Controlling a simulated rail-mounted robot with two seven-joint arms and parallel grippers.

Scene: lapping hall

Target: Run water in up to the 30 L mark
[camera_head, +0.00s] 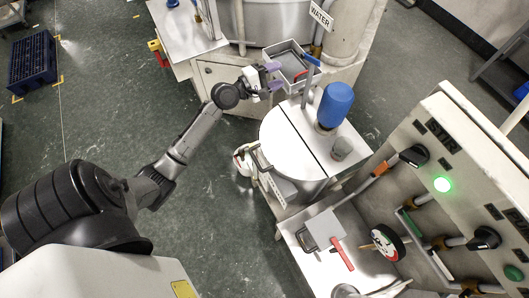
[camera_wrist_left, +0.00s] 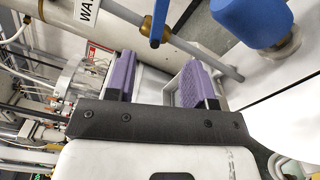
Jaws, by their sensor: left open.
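A pipe with a "WATER" label (camera_head: 320,15) stands at the top of the head view, and the label also shows in the left wrist view (camera_wrist_left: 87,12). A blue lever (camera_head: 311,59) is by this pipe; in the left wrist view the lever (camera_wrist_left: 158,22) lies beyond my fingers. The round steel tank (camera_head: 285,130) with a flat lid stands below it. A pale upright strip (camera_head: 280,187) is on its near side; I cannot read any marks. My left gripper (camera_head: 274,76), with purple fingers, is open and empty, left of the lever and apart from it. My right gripper is not in view.
A grey open box (camera_head: 289,64) is right beside my left gripper. A control panel (camera_head: 460,170) with a lit green lamp (camera_head: 443,185) stands at right. A dark crate (camera_head: 31,57) is far left; floor between is clear.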

